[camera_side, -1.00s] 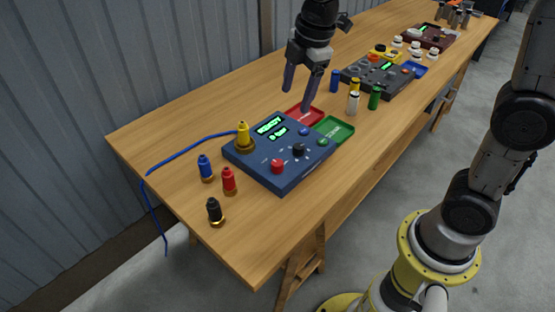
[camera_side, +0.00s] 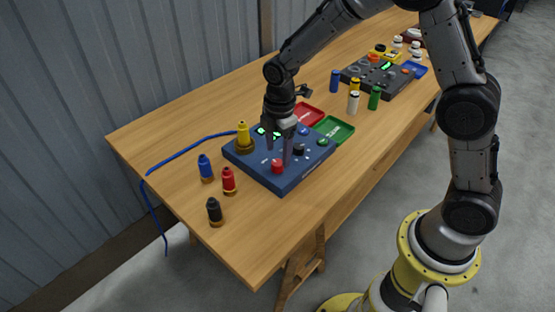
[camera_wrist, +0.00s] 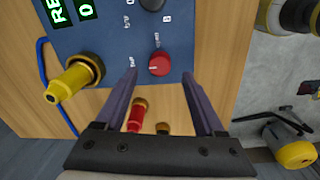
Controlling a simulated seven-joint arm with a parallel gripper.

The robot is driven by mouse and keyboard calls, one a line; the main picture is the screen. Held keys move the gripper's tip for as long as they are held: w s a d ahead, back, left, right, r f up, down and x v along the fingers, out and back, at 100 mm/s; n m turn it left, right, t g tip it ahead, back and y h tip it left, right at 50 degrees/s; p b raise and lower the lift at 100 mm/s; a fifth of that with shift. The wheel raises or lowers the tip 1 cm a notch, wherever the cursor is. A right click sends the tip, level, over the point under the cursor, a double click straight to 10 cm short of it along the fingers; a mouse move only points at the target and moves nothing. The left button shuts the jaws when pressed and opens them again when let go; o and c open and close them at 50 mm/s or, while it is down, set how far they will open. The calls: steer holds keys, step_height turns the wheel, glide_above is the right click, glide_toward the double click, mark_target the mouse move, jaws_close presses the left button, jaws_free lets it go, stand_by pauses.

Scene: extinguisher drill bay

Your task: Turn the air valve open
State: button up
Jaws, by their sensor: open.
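A blue panel (camera_side: 245,166) on the bench carries a red knob (camera_side: 277,167) at its front and a black knob (camera_side: 298,150) behind it. The red knob also shows in the wrist view (camera_wrist: 159,63), with a pale pointer mark; its small labels are too blurred to read surely. I cannot tell for certain which knob is the air valve. My gripper (camera_side: 279,153) is open and points down over the panel. In the wrist view the red knob lies between and just beyond my fingertips (camera_wrist: 160,76), apparently untouched.
A yellow fitting in a brass socket (camera_side: 244,138) stands on the panel, with a blue hose (camera_side: 190,147) behind it. Blue (camera_side: 205,166), red (camera_side: 228,180) and black (camera_side: 214,211) fittings stand in front. Red (camera_side: 307,114) and green (camera_side: 335,130) trays lie beyond.

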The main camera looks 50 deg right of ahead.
mark_target(277, 163)
steer(key=shift+w+f, duration=0.1)
steer(key=shift+f, duration=1.95)
steer(key=shift+c, duration=0.2)
jaws_close()
